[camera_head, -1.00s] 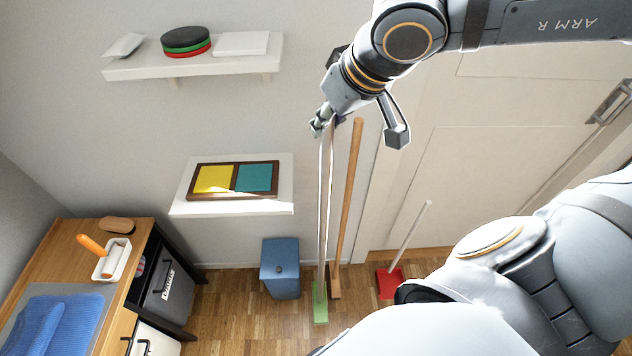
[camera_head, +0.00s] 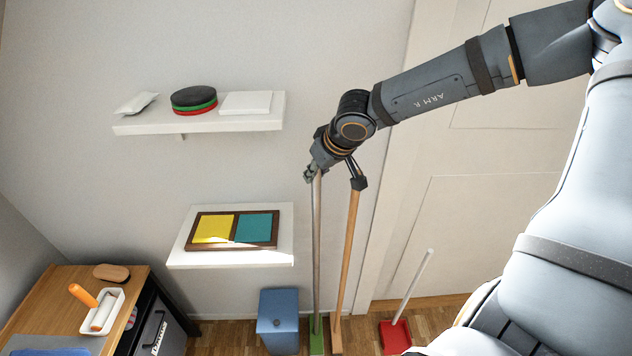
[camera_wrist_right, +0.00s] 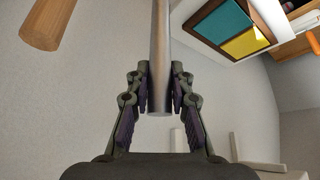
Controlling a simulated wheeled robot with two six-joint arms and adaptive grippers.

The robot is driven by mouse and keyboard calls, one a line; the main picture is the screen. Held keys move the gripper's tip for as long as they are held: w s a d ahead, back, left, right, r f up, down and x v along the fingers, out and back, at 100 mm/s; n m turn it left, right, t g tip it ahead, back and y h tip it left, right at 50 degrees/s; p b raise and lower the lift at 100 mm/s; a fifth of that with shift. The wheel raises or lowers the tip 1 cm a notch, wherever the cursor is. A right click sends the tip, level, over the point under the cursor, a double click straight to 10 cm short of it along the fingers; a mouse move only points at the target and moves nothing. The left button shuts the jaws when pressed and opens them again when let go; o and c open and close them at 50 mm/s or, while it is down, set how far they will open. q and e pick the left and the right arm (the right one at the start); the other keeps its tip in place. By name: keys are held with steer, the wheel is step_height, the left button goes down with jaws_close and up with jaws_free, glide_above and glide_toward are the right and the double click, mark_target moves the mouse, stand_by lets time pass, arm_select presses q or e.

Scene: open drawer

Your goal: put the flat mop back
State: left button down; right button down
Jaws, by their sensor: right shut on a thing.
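The flat mop stands near upright, with a thin grey metal handle (camera_head: 317,250) and a green head (camera_head: 317,340) low at the floor. My right gripper (camera_head: 312,174) is shut on the top end of this handle. The right wrist view shows the grey handle (camera_wrist_right: 159,60) between the two fingers (camera_wrist_right: 160,92). I cannot tell whether the green head touches the floor. My left gripper is not in view.
A wooden-handled broom (camera_head: 347,260) stands close on the right of the mop. A red dustpan (camera_head: 394,338) with a white stick is further right, a blue bin (camera_head: 278,318) on the left. A white shelf (camera_head: 183,258) with yellow and teal panels is on the wall.

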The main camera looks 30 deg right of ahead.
mark_target(316, 182)
step_height(316, 182, down, 3)
steer(key=shift+w+r, duration=0.1)
steer(key=shift+w, duration=0.05)
steer(key=shift+w+d+f, duration=0.1)
steer(key=shift+w+f, duration=0.05)
steer(key=shift+f, duration=0.3)
steer(key=shift+f+b, duration=0.1)
steer(key=shift+b, duration=0.25)
steer(key=c, duration=1.2)
jaws_free()
